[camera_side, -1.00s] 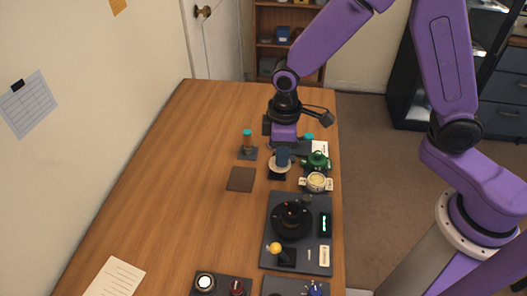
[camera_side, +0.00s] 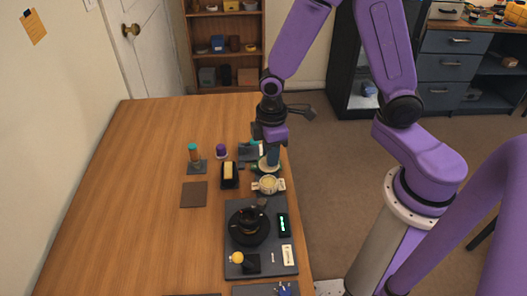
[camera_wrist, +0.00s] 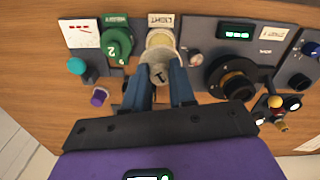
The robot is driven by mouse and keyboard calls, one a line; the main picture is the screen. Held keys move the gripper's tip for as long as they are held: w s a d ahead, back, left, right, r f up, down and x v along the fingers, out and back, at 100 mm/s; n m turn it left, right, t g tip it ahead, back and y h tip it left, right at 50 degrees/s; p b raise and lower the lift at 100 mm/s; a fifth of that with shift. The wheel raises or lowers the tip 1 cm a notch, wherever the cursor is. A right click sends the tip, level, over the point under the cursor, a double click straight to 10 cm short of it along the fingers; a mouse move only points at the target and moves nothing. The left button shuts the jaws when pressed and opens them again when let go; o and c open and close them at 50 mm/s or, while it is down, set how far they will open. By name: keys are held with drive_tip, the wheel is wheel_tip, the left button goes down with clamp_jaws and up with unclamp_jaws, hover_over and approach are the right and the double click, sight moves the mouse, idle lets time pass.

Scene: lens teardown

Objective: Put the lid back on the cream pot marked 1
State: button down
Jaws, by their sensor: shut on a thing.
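The cream pot (camera_side: 268,186) stands uncovered at the right edge of the table, with a light handle on each side. It also shows in the wrist view (camera_wrist: 160,38), below a label. My gripper (camera_side: 272,163) is above and just behind the pot in the side view. Its blue fingers (camera_wrist: 163,78) are shut on a pale round lid (camera_wrist: 158,74) marked 1. In the wrist view the lid overlaps the near edge of the pot; I cannot tell if they touch. The green pot marked 2 (camera_wrist: 117,43) is beside it and mostly hidden behind my gripper in the side view.
A dark board with a black round lens part (camera_side: 249,226) and a green-lit display (camera_side: 283,225) lies in front of the pot. A black holder with a yellow block (camera_side: 228,173), a purple-topped item (camera_side: 221,151) and a teal-capped bottle (camera_side: 194,154) stand left. The table's left side is clear.

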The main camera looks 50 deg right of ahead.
drive_tip(key=shift+f, duration=2.9)
drive_tip(key=shift+f, duration=0.2)
drive_tip(key=shift+c, duration=1.9)
unclamp_jaws()
drive_tip(key=shift+r, duration=3.55)
clamp_jaws()
